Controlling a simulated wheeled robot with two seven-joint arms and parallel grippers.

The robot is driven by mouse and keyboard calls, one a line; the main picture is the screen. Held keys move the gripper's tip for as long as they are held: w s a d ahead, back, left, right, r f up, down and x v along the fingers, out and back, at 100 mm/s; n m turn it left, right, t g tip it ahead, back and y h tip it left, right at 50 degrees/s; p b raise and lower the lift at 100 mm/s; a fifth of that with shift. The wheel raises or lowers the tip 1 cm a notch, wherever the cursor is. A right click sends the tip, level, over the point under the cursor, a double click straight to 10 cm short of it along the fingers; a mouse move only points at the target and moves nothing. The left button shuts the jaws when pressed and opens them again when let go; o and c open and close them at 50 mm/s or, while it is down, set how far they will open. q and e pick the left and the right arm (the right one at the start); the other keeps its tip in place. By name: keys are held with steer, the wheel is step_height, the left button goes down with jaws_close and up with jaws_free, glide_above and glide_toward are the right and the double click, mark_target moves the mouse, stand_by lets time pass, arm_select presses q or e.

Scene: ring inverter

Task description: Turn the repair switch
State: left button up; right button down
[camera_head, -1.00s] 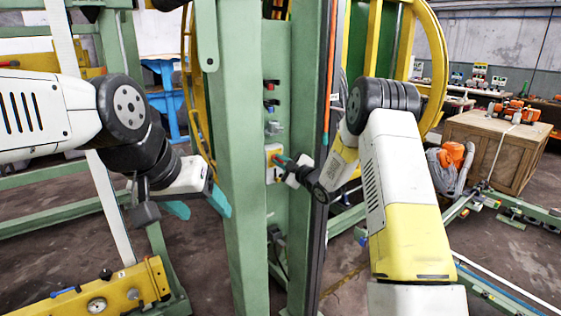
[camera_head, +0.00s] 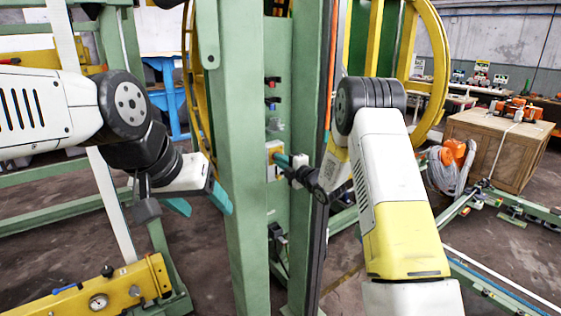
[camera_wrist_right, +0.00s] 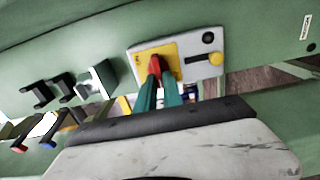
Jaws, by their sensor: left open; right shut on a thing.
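The repair switch is a red handle (camera_wrist_right: 154,66) on a yellow plate of a light switch box (camera_wrist_right: 198,50) in the right wrist view. In the head view the box (camera_head: 272,148) sits on the green column, its front partly hidden by my fingers. My right gripper (camera_head: 281,160) reaches it from the right. In the wrist view its teal fingers (camera_wrist_right: 159,84) are shut on the red handle, which shows between and above the tips. My left gripper (camera_head: 200,203) is open and empty, left of the green column.
The green column (camera_head: 240,170) stands between my grippers. Other small switches (camera_head: 271,92) sit above the box; several clamps (camera_wrist_right: 68,88) show left in the wrist view. A yellow beam with a gauge (camera_head: 97,302) lies low left. A wooden crate (camera_head: 490,160) stands right.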

steer(key=shift+f, duration=0.1)
stand_by(0.4)
steer(key=c, duration=1.5)
jaws_free()
steer(key=v, duration=0.8)
